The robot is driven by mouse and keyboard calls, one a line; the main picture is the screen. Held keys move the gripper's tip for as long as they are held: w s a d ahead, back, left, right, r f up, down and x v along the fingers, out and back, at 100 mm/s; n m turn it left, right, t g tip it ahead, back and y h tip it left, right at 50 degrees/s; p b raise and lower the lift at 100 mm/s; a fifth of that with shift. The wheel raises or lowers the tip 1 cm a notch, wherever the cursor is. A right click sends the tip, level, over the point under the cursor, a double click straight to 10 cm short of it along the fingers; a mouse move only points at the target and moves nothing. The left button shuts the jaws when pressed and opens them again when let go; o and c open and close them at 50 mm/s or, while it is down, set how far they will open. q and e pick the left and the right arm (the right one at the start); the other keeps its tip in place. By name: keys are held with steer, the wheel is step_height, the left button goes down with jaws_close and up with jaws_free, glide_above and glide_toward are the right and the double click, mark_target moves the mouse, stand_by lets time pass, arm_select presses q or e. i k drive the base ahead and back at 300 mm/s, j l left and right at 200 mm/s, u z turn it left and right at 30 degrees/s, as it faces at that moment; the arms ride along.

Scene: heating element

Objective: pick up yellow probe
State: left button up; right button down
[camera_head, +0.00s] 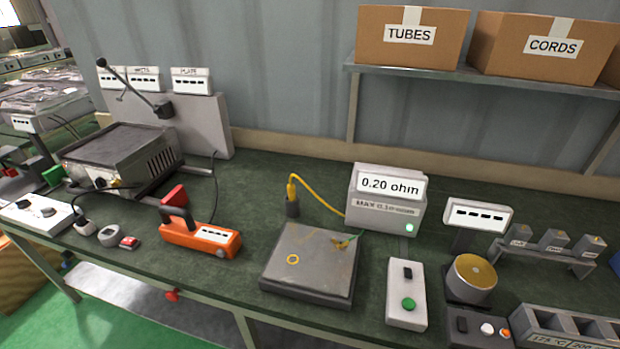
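The yellow probe (291,187) stands upright in a small dark holder (292,207) on the green bench top. A yellow cable runs from its top to the grey meter (375,212), whose display reads 0.20 ohm. A flat grey metal plate (312,282) lies in front of the holder. A yellow ring mark (293,259) shows on the plate. Neither of my grippers is in view.
An orange tool (200,238) lies left of the plate. A switch box with a green button (407,300) and a round gold-topped device (470,278) stand to the right. A grey press machine (118,158) is at the left. A shelf (480,76) with boxes hangs above.

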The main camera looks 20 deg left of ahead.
mark_target(291, 189)
steer(key=j+u, duration=0.1)
steer(key=j, duration=0.95)
steer(key=j+u, duration=0.1)
steer(key=j, duration=0.9)
steer(key=i+j+u, duration=0.1)
steer(key=j, duration=0.95)
